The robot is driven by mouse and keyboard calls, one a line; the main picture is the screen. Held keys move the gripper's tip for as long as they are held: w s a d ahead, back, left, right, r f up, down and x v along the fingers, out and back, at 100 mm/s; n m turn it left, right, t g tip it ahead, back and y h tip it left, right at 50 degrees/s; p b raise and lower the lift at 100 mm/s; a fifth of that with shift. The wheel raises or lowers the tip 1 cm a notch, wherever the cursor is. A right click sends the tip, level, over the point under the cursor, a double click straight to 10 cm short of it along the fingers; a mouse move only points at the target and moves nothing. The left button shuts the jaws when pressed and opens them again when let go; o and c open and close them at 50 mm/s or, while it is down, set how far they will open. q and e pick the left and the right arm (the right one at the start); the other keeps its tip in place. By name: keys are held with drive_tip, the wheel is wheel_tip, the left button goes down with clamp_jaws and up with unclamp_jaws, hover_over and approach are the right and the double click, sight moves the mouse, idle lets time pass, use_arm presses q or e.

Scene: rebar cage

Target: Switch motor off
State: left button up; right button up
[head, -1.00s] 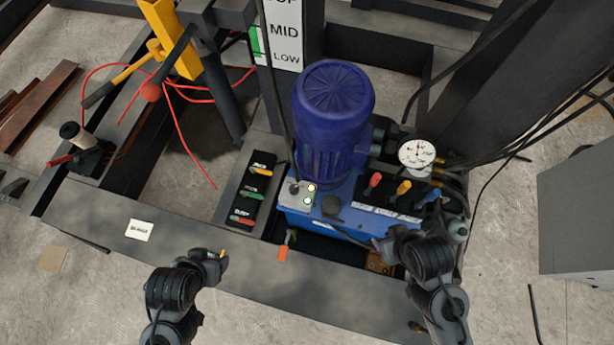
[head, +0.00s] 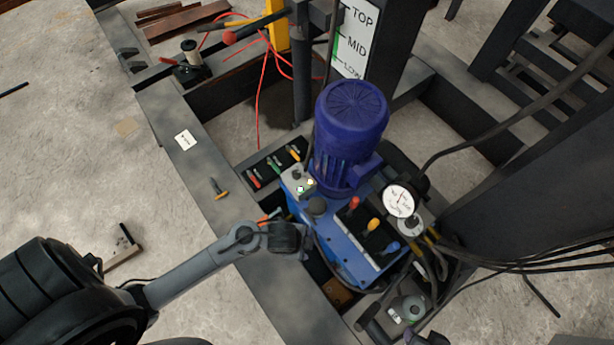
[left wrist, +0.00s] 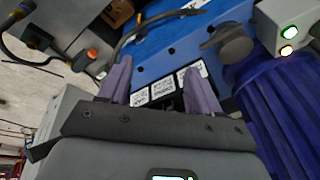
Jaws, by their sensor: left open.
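The blue motor (head: 350,125) stands upright on the blue power unit (head: 340,250). A small grey switch box (head: 291,181) with a dark knob and two lit lamps, one green and one yellowish, sits at its foot. In the left wrist view the box (left wrist: 268,20) is at the upper right, its lamps lit, and the motor (left wrist: 280,115) is below it. My left gripper (head: 303,238) is at the unit's near edge, below the box and apart from it. In the left wrist view its fingers (left wrist: 157,68) are spread and empty, facing labels on the unit. My right gripper is not recognisable.
A black round cap (head: 317,206) stands between box and gripper. Red, yellow and blue levers (head: 374,224) and a dial gauge (head: 398,201) are to the right. Cables hang at right.

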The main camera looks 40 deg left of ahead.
use_arm(q)
wheel_tip(320, 180, down, 4)
drive_tip(key=w+m+g, duration=0.1)
drive_tip(key=w+m, duration=0.1)
drive_tip(key=m, duration=0.2)
drive_tip(key=m+g+y+p, duration=0.2)
drive_tip(key=m+p, duration=0.1)
drive_tip(key=m, duration=0.2)
approach(296, 172)
wheel_tip(296, 172, down, 10)
drive_tip(key=b, duration=0.4)
drive_tip(key=shift+s+r+b, duration=0.1)
drive_tip(key=shift+r+b, duration=0.05)
drive_tip(key=shift+b, duration=0.15)
drive_tip(key=c, duration=1)
drive_tip(key=shift+c, duration=0.2)
